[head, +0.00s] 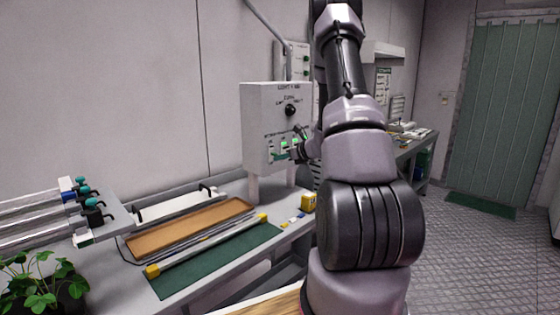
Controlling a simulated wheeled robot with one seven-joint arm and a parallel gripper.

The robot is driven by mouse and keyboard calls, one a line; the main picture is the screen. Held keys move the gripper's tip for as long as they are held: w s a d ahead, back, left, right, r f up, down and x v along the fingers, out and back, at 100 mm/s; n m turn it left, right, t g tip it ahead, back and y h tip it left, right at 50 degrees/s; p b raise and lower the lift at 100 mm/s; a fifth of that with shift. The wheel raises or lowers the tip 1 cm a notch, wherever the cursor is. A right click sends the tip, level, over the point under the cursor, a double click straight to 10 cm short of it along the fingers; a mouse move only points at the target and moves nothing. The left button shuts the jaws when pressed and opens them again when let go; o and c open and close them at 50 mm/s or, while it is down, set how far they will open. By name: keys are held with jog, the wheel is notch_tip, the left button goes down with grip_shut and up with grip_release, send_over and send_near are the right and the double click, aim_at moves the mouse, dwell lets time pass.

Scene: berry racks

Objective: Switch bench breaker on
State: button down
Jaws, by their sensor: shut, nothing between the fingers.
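A grey control box (258,103) stands on posts at the back of the bench, against the wall. Its front has a black round knob (291,110), small lettering and a row of small switches with green showing (284,144). My gripper (289,154) is shut and empty, in front of the lower part of the panel, close to the switch row. I cannot tell whether it touches a switch. The right part of the panel is hidden behind my arm. The labels are too small to read, and which switch is the bench breaker cannot be told.
The bench (215,268) holds a brown tray (190,228), a green mat (222,262) with a yellow-ended bar, and a yellow block (309,202). White tubes with valves (84,205) and a leafy plant (45,283) are at left. Open floor (475,250) lies right, before a green strip door (510,110).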

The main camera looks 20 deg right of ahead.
jog(key=shift+r+g, duration=0.35)
jog(key=shift+g, duration=0.05)
jog(key=shift+r, duration=0.8)
